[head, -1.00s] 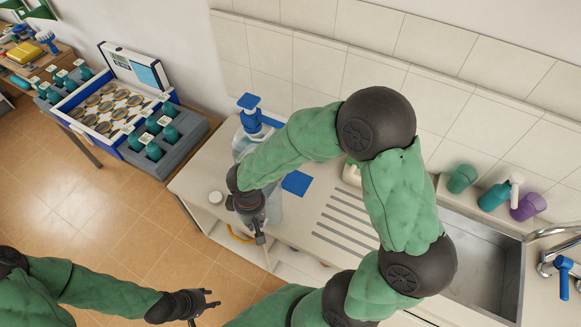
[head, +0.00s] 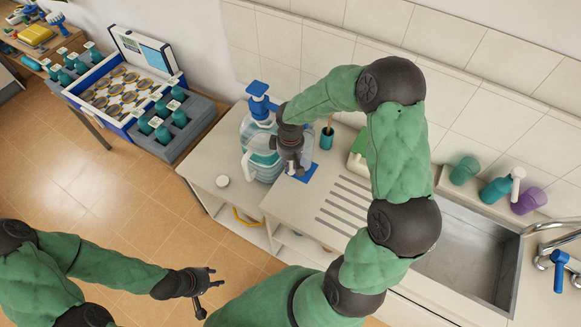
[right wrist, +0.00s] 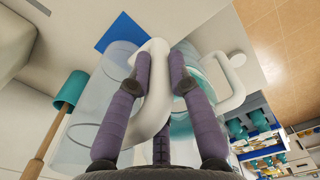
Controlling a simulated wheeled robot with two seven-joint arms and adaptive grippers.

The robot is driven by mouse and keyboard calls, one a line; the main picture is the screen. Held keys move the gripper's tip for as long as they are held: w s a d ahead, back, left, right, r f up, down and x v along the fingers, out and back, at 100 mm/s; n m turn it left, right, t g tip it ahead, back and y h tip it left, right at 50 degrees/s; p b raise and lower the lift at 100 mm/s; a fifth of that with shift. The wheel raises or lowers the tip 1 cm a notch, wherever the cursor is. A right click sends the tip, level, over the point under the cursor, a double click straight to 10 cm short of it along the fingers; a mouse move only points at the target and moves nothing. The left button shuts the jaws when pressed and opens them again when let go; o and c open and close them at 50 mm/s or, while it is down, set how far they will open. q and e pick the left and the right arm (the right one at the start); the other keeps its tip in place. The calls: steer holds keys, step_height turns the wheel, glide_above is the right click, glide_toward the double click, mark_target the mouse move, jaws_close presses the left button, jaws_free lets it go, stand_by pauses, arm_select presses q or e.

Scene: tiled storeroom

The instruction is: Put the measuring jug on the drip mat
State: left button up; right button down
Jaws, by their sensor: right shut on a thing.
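My right gripper (head: 292,168) is shut on the white handle of the clear measuring jug (head: 309,152). In the right wrist view, the fingers of the gripper (right wrist: 160,68) close on both sides of that handle, and the transparent jug (right wrist: 100,105) extends to the left. The blue drip mat (head: 308,175) lies on the counter, partly hidden by the gripper and jug. It also shows as a blue patch beyond the jug in the wrist view (right wrist: 118,34). I cannot tell whether the jug touches the mat. My left gripper (head: 212,284) is open and empty over the floor.
A large clear water bottle with a blue pump (head: 257,104) stands close left of the jug. The sink (head: 465,255) is further right.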

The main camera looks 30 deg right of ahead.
mark_target(291, 169)
steer(key=shift+f, duration=1.85)
steer(key=c, duration=1.1)
jaws_free()
steer(key=shift+c, duration=0.2)
step_height(291, 169, up, 12)
steer(key=shift+f, duration=0.1)
steer(key=s+a+f+m+y, duration=0.2)
steer(key=s+a+f+y, duration=0.15)
steer(key=a+f, duration=0.95)
steer(key=s+a+f+m, duration=0.3)
steer(key=s+a+f, duration=0.4)
steer(key=s+f, duration=0.3)
steer(key=shift+s+f+m, duration=0.4)
steer(key=shift+s, duration=0.6)
